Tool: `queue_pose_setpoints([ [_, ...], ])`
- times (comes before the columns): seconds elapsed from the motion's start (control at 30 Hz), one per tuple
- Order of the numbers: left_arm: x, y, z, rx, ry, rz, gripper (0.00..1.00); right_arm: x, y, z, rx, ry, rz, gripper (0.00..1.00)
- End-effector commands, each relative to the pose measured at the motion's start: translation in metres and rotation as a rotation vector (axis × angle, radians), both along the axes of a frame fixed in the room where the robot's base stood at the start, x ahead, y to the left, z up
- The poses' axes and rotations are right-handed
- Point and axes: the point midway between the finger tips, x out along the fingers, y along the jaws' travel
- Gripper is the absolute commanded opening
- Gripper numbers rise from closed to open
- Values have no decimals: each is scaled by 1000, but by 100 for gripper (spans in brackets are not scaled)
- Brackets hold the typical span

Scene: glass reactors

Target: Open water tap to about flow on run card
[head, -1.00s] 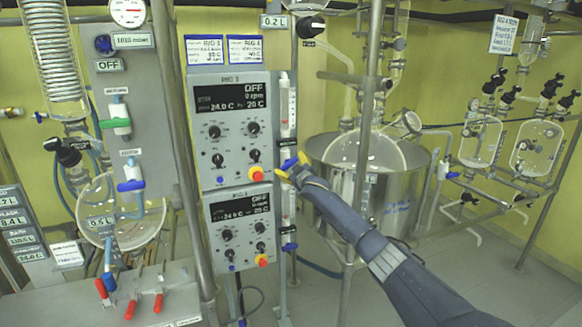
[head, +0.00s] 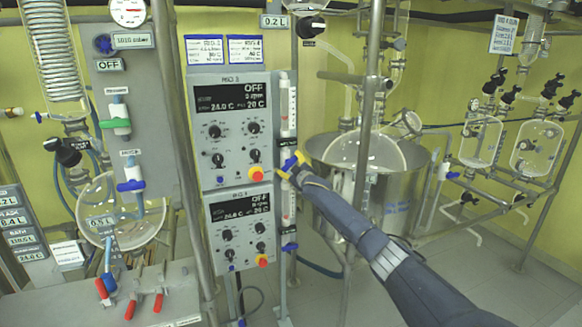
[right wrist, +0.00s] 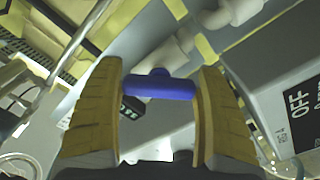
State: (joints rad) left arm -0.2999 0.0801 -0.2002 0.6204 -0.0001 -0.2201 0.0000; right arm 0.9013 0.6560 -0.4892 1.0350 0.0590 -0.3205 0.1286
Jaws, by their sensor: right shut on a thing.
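The blue tap handle (head: 289,162) sits on the vertical flow-meter column beside the control boxes in the head view. My right gripper (head: 290,167), with yellow fingers, is at this handle. In the right wrist view the blue handle (right wrist: 160,87) lies crosswise between the two fingers, its ends touching them, so the gripper is shut on it. The flow-meter tube (head: 286,110) with red marks stands above the tap. Two run cards (head: 205,50) hang above the upper control box; their small text is not legible. My left gripper is not in view.
Two control boxes, the upper (head: 231,130) and the lower (head: 241,228), stand just left of the tap. A second blue tap handle (head: 289,247) is lower on the column. A steel vessel (head: 400,200) and a vertical pole (head: 364,130) stand to the right.

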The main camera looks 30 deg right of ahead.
Motion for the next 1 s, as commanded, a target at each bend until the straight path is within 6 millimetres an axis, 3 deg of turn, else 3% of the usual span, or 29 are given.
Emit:
queue_pose_setpoints([
  [0.4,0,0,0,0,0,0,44,0,0,-1,-75,16,0,44],
  [0.43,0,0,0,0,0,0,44,0,0,-1,-75,16,0,77],
  [0.5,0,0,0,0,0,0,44,0,0,-1,-75,16,0,85],
  [0.8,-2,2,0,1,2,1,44,-1,0,-1,-74,15,1,85],
  [1.0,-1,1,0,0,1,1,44,-12,3,-1,-74,16,1,85],
])
